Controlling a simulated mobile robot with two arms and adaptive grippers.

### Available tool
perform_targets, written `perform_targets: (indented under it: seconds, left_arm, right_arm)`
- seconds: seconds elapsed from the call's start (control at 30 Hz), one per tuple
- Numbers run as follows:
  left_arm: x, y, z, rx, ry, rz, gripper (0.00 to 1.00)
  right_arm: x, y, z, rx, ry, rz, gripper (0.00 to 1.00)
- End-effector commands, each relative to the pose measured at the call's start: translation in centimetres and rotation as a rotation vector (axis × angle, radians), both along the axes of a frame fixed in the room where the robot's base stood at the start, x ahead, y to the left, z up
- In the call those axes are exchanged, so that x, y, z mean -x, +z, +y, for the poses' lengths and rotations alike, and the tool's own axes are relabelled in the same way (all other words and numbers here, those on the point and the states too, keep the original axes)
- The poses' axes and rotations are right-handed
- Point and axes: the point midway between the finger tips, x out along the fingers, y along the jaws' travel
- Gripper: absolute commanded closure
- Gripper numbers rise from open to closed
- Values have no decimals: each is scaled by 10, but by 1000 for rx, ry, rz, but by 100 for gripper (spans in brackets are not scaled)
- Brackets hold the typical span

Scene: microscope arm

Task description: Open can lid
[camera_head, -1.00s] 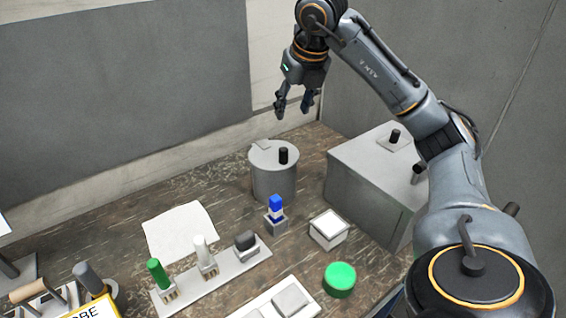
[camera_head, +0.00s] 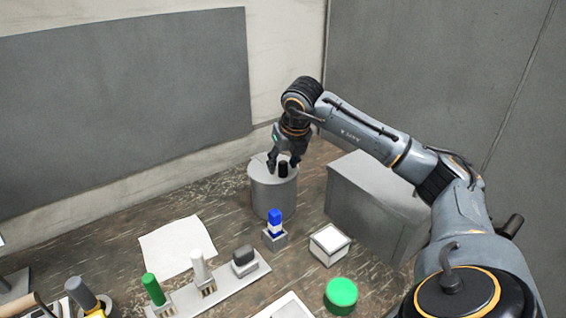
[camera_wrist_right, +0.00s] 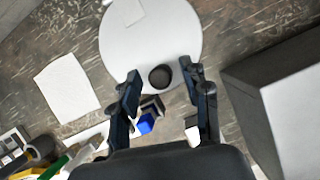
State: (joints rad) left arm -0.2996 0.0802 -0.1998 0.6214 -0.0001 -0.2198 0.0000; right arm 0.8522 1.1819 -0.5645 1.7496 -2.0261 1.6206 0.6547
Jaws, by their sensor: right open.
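The can (camera_head: 273,197) is a grey cylinder standing upright on the table, with a flat light lid on top. A black knob (camera_head: 283,169) stands on the lid; in the right wrist view the pale lid (camera_wrist_right: 150,38) is a disc and the knob (camera_wrist_right: 160,77) sits near its edge. My right gripper (camera_head: 283,166) is open just above the lid, its fingers on either side of the knob. In the right wrist view my right gripper (camera_wrist_right: 165,80) shows gaps between both fingers and the knob. My left gripper is not in view.
A grey box (camera_head: 370,210) stands right of the can. A blue-topped item (camera_head: 275,225), a white square container (camera_head: 329,243) and a green disc (camera_head: 341,294) lie in front. A white sheet (camera_head: 178,246) and a rack (camera_head: 215,287) with several items are at left.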

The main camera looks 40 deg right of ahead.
Motion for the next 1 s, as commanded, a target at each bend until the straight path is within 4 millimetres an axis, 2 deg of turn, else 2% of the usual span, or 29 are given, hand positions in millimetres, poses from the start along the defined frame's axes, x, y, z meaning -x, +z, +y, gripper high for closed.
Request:
perform_targets:
  seconds: [0.13, 0.43, 0.67, 1.0]
  left_arm:
    - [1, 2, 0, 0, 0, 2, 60]
    - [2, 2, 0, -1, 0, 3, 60]
    - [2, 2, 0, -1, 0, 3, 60]
    - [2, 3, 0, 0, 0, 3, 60]
  right_arm:
    - [-3, -9, -1, 1, 0, 0, 53]
    - [-4, -11, -2, 1, 0, 0, 53]
    - [-4, -11, -2, 1, 0, 0, 100]
    - [-4, -9, -2, 1, -1, -1, 100]
